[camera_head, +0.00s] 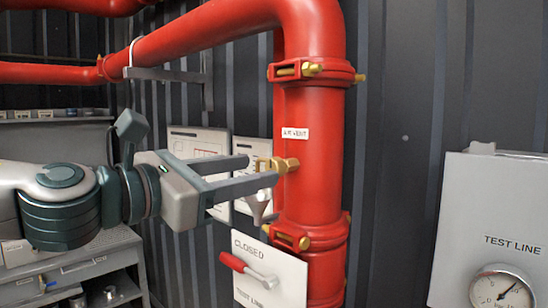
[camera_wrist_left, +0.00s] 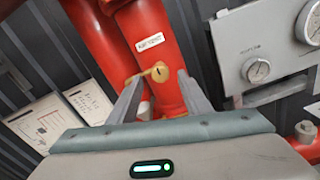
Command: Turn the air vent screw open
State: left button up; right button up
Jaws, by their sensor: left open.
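The air vent screw (camera_head: 284,165) is a small brass fitting on the side of the vertical red pipe (camera_head: 312,190), just below a white label (camera_head: 295,133) reading "AIR VENT". In the left wrist view the brass screw (camera_wrist_left: 157,73) shows beyond the fingertips, against the red pipe. My left gripper (camera_head: 264,171) reaches in from the left, level with the screw. Its two grey fingers are open, with the brass fitting between or just beyond their tips; contact cannot be told. My right gripper is not in view.
A "CLOSED / TEST LINE" panel with a red-handled lever (camera_head: 247,271) hangs below the gripper. A white funnel (camera_head: 257,205) sits just under the fingers. Brass-bolted pipe clamps (camera_head: 291,238) are above and below. A grey gauge cabinet (camera_head: 490,215) stands at right.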

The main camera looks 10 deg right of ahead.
aim_at(271, 167)
pick_arm(q)
jog(key=p+x, duration=0.2)
jog(key=x, duration=0.4)
jog(key=shift+d, duration=0.1)
jog(key=shift+c, duration=0.2)
jog(key=c, duration=1)
